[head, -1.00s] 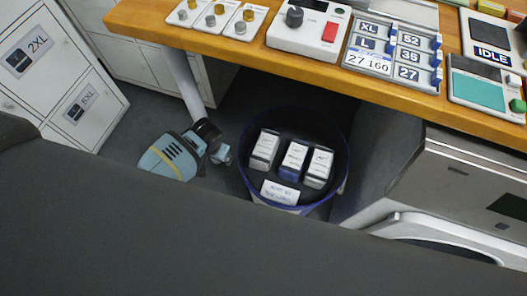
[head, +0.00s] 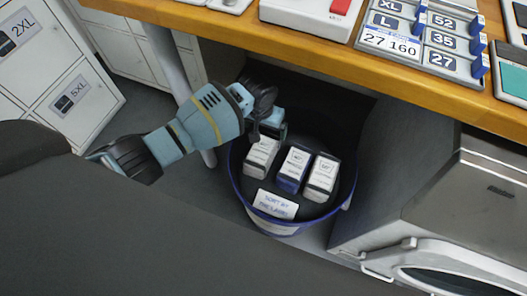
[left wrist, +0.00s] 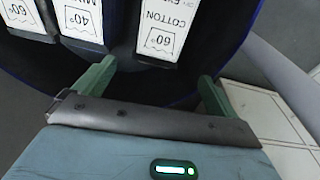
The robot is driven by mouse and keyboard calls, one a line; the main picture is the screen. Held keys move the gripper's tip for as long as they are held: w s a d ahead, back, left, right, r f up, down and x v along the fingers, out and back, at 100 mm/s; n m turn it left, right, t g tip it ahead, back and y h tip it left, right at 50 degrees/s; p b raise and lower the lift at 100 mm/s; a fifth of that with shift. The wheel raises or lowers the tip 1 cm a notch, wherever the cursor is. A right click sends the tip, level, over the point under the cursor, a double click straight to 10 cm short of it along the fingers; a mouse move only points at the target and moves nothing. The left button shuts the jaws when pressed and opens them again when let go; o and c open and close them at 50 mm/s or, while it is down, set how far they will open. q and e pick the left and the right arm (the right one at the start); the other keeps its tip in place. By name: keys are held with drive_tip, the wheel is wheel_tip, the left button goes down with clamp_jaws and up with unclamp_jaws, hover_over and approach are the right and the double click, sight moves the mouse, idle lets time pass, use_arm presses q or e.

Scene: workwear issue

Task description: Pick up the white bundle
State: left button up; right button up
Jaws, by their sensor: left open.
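Three bundles with white labels stand side by side in a dark round bin with a blue rim (head: 235,190). The left bundle (head: 262,158) and the right bundle (head: 322,178) look pale; the middle one (head: 293,169) is blue. My left gripper (head: 272,130) is at the bin's far left rim, right behind the left bundle. In the left wrist view, its open, empty fingers (left wrist: 157,72) point at a bundle labelled "60° COTTON" (left wrist: 164,28), which lies just beyond them. I cannot tell whether they touch it. My right gripper is not in view.
A wooden bench edge (head: 330,58) with panels on it overhangs the far side of the bin. A table leg (head: 172,65) stands left of it, and a grey machine with a round door (head: 450,275) stands on the right. White lockers (head: 45,65) are at the left.

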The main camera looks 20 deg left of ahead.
sight(261, 149)
use_arm(q)
drive_tip(key=shift+g, duration=0.8)
drive_tip(key=s+f, duration=0.3)
drive_tip(key=shift+s, duration=0.2)
drive_tip(key=shift+d+f+b, duration=0.15)
drive_tip(key=shift+f+b, duration=0.55)
drive_tip(key=shift+f, duration=0.65)
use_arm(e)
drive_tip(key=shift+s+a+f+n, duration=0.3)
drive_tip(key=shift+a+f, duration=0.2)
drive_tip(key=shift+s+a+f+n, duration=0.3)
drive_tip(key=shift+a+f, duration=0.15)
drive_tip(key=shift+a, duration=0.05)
use_arm(q)
drive_tip(key=f+b, duration=0.1)
drive_tip(key=f, duration=0.2)
drive_tip(key=f+b, duration=0.1)
drive_tip(key=f, duration=0.1)
drive_tip(key=shift+s+d+f+b, duration=0.1)
drive_tip(key=shift+s+b, duration=0.2)
drive_tip(key=shift+s, duration=0.05)
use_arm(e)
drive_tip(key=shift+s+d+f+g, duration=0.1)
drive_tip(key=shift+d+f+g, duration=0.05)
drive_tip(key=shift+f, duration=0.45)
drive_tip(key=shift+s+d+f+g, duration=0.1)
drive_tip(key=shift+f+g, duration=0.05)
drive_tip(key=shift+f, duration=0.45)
